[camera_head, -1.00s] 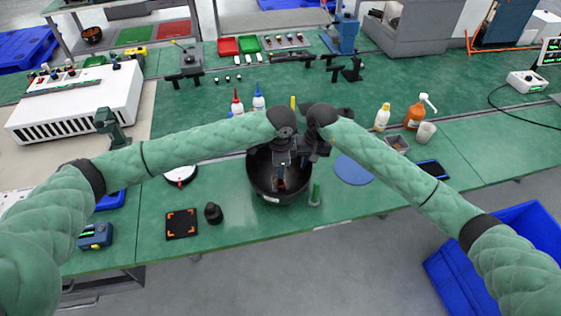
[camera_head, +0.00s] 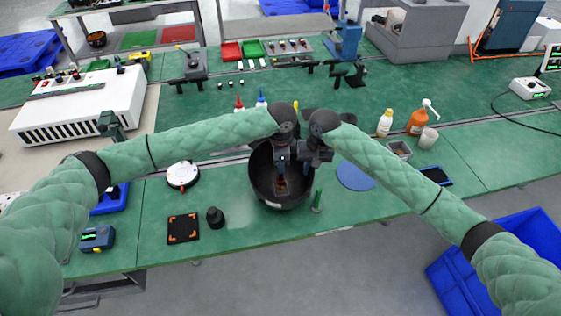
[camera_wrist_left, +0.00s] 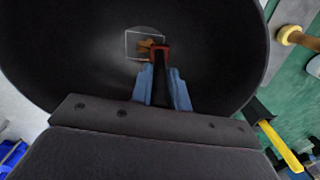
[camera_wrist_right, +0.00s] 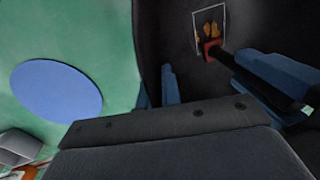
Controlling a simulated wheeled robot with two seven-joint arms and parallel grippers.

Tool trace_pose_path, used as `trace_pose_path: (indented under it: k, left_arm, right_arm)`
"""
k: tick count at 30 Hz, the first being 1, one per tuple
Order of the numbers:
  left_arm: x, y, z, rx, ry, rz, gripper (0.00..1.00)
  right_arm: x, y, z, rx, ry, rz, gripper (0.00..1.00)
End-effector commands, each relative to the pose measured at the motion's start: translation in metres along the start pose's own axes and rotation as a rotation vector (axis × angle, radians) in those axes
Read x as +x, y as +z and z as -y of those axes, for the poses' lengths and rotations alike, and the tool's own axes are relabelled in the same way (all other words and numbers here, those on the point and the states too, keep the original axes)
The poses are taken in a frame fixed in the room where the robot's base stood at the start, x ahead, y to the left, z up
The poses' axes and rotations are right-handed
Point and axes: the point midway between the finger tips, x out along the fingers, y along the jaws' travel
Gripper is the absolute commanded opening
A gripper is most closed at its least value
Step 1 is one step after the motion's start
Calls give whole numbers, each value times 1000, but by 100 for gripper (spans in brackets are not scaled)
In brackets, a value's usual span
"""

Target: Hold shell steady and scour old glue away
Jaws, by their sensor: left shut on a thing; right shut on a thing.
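The black bowl-shaped shell (camera_head: 262,186) sits on the green bench, open side up. A brown glue patch (camera_wrist_left: 146,46) inside a pale outline lies on its inner wall; it also shows in the right wrist view (camera_wrist_right: 209,27). My left gripper (camera_head: 281,170) is inside the bowl, shut on a dark tool with a red tip (camera_wrist_left: 160,52). The tip is at the patch's edge; I cannot tell if it touches. My right gripper (camera_head: 306,166) is at the shell's right rim, and its blue fingers (camera_wrist_right: 156,90) appear shut around the shell wall.
A blue disc (camera_head: 354,176) and a green upright cylinder (camera_head: 316,200) are right of the shell. A black round piece (camera_head: 215,217) and a dark square mat (camera_head: 183,228) are to its left. Bottles (camera_head: 384,123) stand farther right. The bench front edge is close.

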Motion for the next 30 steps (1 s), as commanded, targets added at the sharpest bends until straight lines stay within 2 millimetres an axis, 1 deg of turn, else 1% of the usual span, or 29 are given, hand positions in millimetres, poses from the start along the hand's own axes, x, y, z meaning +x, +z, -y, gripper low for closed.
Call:
trace_pose_path:
  k: [16,18,20,30]
  left_arm:
    - [-1,-4,-49,1,0,0,0]
    - [0,5,-47,-2,-1,1,0]
    - [1,3,-40,-3,0,0,0]
    - [1,5,-9,-2,-1,-1,0]
  right_arm:
    - [1,0,0,1,1,1,0]
    - [1,0,0,1,1,1,0]
    - [1,0,0,1,1,1,0]
    - [1,0,0,1,1,1,0]
